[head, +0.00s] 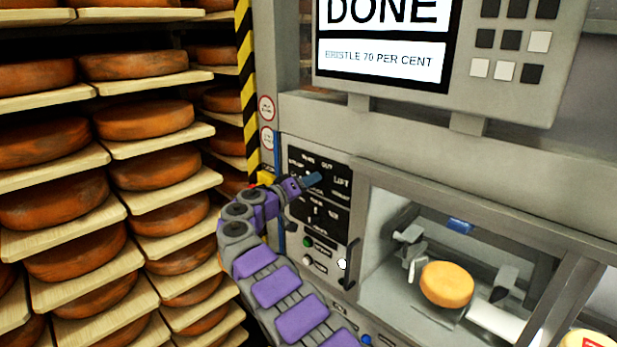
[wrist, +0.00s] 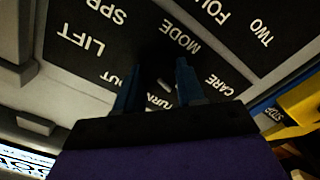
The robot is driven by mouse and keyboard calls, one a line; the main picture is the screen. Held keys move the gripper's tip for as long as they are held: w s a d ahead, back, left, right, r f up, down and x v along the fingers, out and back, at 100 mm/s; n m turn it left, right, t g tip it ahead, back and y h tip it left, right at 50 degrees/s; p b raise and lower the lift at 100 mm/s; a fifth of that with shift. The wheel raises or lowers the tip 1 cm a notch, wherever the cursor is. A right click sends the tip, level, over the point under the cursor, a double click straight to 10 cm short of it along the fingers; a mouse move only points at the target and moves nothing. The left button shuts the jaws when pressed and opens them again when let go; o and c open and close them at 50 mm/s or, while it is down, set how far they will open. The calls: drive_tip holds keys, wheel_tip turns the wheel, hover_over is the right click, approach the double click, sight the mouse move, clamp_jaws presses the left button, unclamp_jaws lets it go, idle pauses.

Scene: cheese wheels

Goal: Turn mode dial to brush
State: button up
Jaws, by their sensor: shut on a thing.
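The black control panel (head: 329,217) with white labels is on the machine's front, left of the window. My gripper (head: 312,181) is at the upper part of this panel. In the wrist view, the two blue fingers of my gripper (wrist: 157,84) are shut on the mode dial (wrist: 163,85), a dark knob with a small light mark between the fingertips. MODE is printed beside it, with LIFT, OUT, TURN and CARE around it. The dial's exact pointing is too dark to tell, and the fingers hide it in the head view.
A screen (head: 388,42) reads DONE and a line ending in 70 PER CENT. A cheese wheel (head: 447,284) sits inside the machine window. A vertical handle (head: 350,263) stands right of the panel. Shelves of cheese wheels (head: 146,120) fill the left side.

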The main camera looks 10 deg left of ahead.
drive_tip(key=shift+a+f+n+p, duration=0.15)
drive_tip(key=shift+n+p, duration=0.5)
drive_tip(key=shift+n, duration=0.45)
drive_tip(key=shift+f, duration=0.1)
drive_tip(key=o, duration=1)
drive_tip(key=shift+w+a, duration=0.1)
drive_tip(key=shift+a, duration=0.05)
drive_tip(key=v, duration=1.7)
drive_tip(key=shift+a+f, duration=0.1)
drive_tip(key=shift+a, duration=0.1)
